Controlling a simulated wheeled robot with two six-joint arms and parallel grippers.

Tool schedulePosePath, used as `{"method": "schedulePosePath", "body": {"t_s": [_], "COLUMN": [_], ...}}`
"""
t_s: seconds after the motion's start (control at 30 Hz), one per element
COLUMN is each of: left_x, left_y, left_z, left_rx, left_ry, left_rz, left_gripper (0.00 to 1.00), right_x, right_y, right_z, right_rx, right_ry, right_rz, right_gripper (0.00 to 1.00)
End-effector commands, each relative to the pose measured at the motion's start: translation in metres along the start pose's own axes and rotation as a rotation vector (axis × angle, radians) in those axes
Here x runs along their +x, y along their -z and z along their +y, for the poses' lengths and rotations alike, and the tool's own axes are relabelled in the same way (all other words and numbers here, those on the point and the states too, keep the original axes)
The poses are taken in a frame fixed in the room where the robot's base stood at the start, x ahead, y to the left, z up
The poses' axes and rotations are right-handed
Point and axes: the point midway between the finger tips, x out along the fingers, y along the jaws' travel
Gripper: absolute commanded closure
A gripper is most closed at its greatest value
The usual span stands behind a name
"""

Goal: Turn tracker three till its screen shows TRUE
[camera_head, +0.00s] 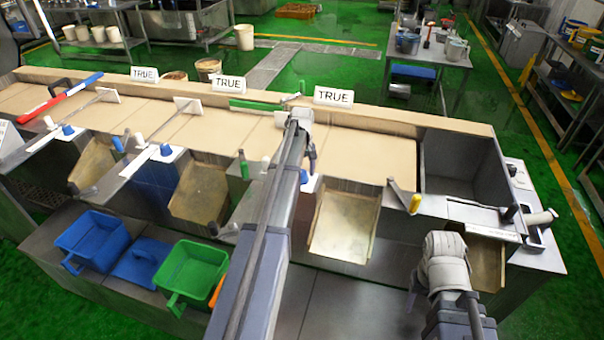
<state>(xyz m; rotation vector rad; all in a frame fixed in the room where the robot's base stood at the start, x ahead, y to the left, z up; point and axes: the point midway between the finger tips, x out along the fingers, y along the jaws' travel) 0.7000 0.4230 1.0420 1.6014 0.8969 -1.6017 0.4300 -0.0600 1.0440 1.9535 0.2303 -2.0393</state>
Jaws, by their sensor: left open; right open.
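Three white screens stand along the back ledge of the counter, and each reads TRUE: the left screen (144,74), the middle screen (229,85) and the right screen (333,96). I cannot tell from a label which one belongs to tracker three. My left gripper (310,150) is at the end of the long grey arm, over the counter in front of the right screen; its fingers are small and partly hidden. My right gripper (412,290) is low at the right, in front of the counter, mostly hidden by its pale wrist.
A yellow-tipped lever (405,198) and a green-tipped lever (243,165) stick out at the counter's front. Blue tub (92,240) and green tub (192,270) sit on the lower shelf. An open metal basin (465,165) is at the right end.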

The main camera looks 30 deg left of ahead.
Motion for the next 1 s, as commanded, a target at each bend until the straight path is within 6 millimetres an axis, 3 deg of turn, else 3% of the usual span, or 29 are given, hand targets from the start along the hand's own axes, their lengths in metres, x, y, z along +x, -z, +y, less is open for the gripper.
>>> {"method": "schedulePosePath", "body": {"t_s": [0.6,1.0], "left_x": [-0.070,-0.076], "left_y": [0.000,0.000], "left_z": [0.000,0.000], "left_rx": [0.000,0.000], "left_ry": [0.000,0.000], "left_rz": [0.000,0.000], "left_gripper": [0.17,0.17], "right_x": [-0.070,-0.075], "right_y": [-0.004,-0.004], "right_z": [0.006,0.007], "right_rx": [0.013,0.015], "right_ry": [0.003,0.003], "right_rz": [0.000,0.000], "right_gripper": [0.40,0.40]}}
